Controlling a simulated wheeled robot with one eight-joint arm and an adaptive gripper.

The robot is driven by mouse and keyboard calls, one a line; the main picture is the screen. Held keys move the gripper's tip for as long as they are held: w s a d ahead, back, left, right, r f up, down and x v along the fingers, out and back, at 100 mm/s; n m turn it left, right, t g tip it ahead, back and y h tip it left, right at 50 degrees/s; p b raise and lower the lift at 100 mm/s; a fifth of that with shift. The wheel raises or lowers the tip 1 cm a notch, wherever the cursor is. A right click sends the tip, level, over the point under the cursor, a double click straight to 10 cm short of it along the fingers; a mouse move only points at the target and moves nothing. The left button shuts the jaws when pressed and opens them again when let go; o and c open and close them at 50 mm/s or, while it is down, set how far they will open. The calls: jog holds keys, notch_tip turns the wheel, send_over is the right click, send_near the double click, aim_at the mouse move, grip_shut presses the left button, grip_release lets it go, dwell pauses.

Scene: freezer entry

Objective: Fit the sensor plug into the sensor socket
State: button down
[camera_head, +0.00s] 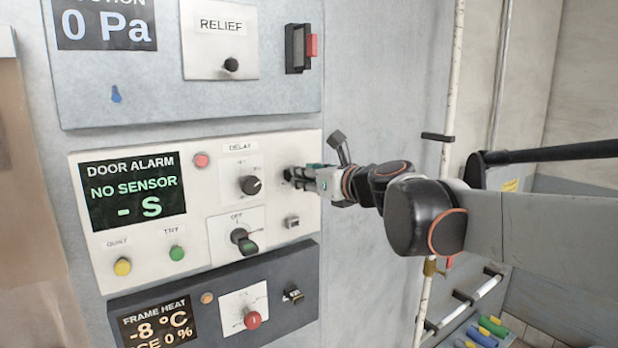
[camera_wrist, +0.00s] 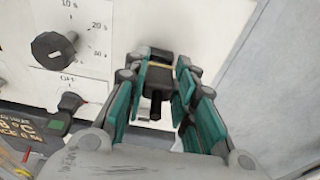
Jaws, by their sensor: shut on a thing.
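My gripper (camera_head: 308,177) is at the right part of the door alarm panel (camera_head: 80,215), right of the delay knob. In the wrist view, my gripper (camera_wrist: 160,82) has its teal fingers shut on a dark plug (camera_wrist: 155,82). The plug's far end is close to the panel face; I cannot tell whether it touches or sits in anything. A small grey square fitting (camera_head: 292,222) is on the panel just below my gripper; I cannot tell if it is the sensor socket. The panel display (camera_head: 133,191) reads "NO SENSOR".
A panel with a red knob (camera_head: 252,319) is underneath, and another panel is above. A pale upright pipe (camera_head: 450,120) stands to the right, behind my arm.

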aim_at(310, 180)
jog(key=shift+w+a, duration=0.35)
jog(key=shift+w, duration=0.1)
jog(key=c, duration=1.2)
grip_release()
jog(key=shift+w, duration=0.1)
jog(key=shift+c, duration=0.2)
jog(key=o, duration=0.6)
jog(key=f+p+v, duration=0.1)
jog(key=v, duration=0.6)
